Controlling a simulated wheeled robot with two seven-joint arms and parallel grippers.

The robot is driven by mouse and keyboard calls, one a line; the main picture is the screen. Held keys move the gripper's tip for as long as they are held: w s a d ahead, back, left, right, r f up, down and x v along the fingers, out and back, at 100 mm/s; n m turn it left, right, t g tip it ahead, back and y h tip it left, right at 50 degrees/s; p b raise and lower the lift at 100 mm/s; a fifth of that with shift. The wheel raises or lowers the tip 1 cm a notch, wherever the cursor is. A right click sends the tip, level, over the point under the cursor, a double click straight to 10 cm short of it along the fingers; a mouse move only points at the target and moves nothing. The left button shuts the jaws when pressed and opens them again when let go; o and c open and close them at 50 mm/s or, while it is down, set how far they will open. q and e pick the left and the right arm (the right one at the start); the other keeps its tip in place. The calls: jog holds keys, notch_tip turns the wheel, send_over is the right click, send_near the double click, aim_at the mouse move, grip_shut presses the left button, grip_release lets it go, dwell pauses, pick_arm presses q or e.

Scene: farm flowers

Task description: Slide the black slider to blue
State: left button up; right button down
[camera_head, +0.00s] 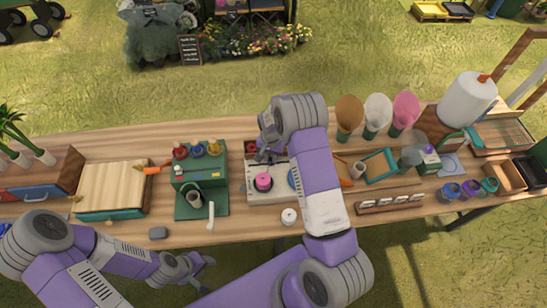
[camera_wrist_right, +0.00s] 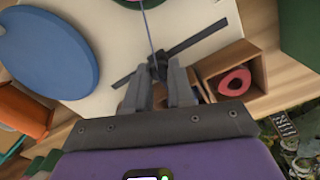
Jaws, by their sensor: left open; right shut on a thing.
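The pale board (camera_head: 262,198) lies mid-table in the head view, with a pink round piece (camera_head: 263,182) on it and a blue disc (camera_head: 292,178) partly hidden by my right arm. In the right wrist view, the board (camera_wrist_right: 105,75) bears a diagonal black track (camera_wrist_right: 202,37) and a large blue disc (camera_wrist_right: 48,52) at the left. My right gripper (camera_head: 266,153) is at the board's far edge. Its fingers (camera_wrist_right: 160,85) are shut on the black slider (camera_wrist_right: 157,66), which is on the track. My left gripper (camera_head: 187,272) is open and empty off the table's front edge.
A wooden box (camera_wrist_right: 232,60) with a pink ring (camera_wrist_right: 235,82) sits beside the track. A green coffee-machine-like unit (camera_head: 200,170) stands left of the board. A small white jar (camera_head: 289,216) is in front of it.

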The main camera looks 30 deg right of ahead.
aim_at(271, 159)
jog(key=c, duration=1)
grip_release()
jog(key=shift+o, duration=0.2)
notch_tip(271, 159, up, 8)
jog(key=shift+f, duration=0.2)
